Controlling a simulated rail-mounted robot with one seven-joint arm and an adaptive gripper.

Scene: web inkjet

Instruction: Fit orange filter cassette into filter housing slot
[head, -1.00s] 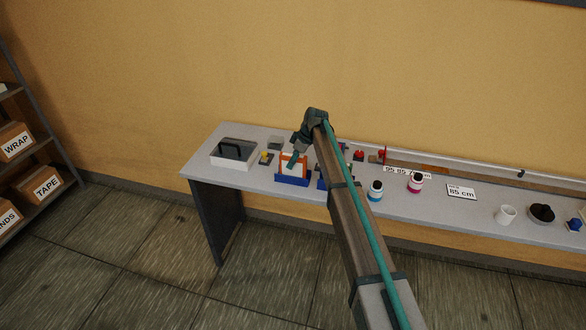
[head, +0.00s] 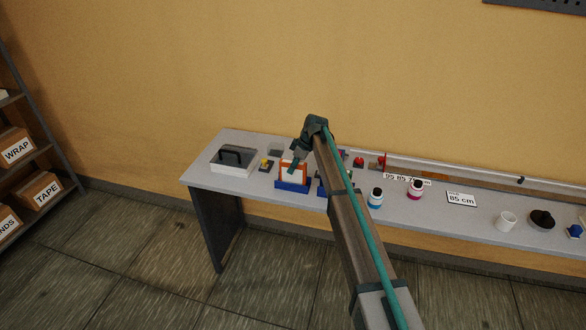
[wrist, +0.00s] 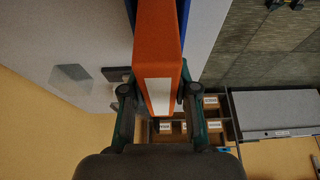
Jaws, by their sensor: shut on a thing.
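The orange filter cassette (head: 305,168), with a white patch on its face, stands upright at the blue holder (head: 292,187) on the bench. My gripper (head: 293,169) reaches down to it from above. In the wrist view the cassette (wrist: 160,45) lies between the fingers of my gripper (wrist: 157,96), which is shut on it. Blue walls of the holder (wrist: 185,12) show beside the cassette at the top. I cannot tell how deep the cassette sits, or whether this blue holder is the filter housing; its slot is hidden.
A white box with a dark handled lid (head: 234,159) and a yellow-topped piece (head: 266,164) stand to the left. More blue parts (head: 321,188) lie partly behind my arm. Bottles (head: 375,197) and a white cup (head: 506,221) stand to the right. The bench's left front is clear.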

